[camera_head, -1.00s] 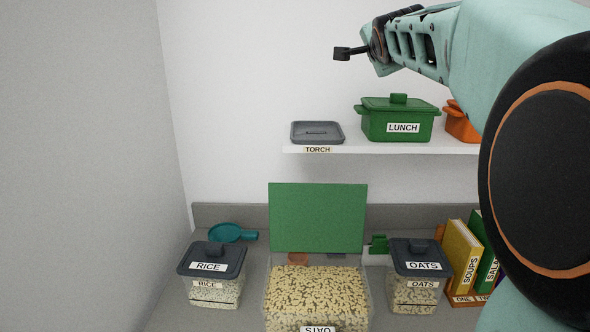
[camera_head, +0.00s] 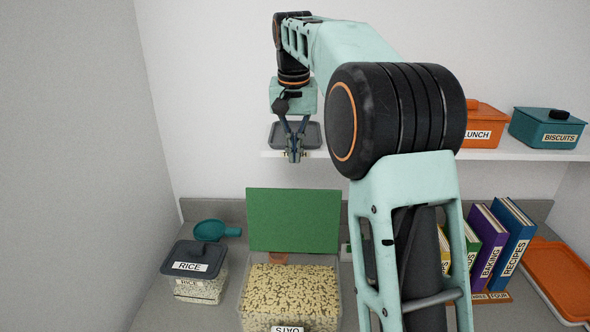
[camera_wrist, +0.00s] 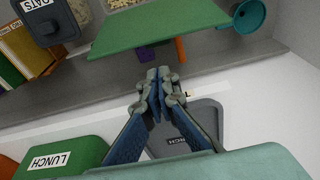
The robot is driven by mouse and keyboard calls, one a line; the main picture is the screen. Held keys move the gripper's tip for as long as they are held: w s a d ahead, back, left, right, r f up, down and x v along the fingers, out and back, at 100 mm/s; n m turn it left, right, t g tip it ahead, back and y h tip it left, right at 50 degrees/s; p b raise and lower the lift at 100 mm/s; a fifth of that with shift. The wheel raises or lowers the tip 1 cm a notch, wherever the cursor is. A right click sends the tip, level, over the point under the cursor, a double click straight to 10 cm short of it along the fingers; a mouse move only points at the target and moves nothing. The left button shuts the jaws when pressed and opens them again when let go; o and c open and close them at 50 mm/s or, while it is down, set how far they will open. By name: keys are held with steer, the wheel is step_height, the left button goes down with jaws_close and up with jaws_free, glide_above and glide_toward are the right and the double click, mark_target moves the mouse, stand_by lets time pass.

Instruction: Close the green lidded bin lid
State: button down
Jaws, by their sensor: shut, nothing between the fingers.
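The green lid (camera_head: 294,220) stands upright, open, at the back of a clear bin (camera_head: 243,305) filled with pale pieces and labelled OATS. In the wrist view the green lid (camera_wrist: 185,28) lies beyond my fingertips. My gripper (camera_head: 294,157) is shut and empty. In the head view it points down, above the lid's top edge and in front of the shelf; I cannot tell the exact gap in depth. The wrist view shows the closed fingertips (camera_wrist: 157,80) in the middle, apart from the lid as far as I can see.
A RICE container (camera_head: 195,268) and a teal scoop (camera_head: 213,230) stand left of the bin. Books (camera_head: 507,235) stand at right; my arm hides the counter between.

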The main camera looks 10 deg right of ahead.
step_height(320, 180, down, 10)
steer(key=w, duration=0.1)
steer(key=shift+w+d+r, duration=0.2)
steer(key=shift+w, duration=0.2)
stand_by(0.3)
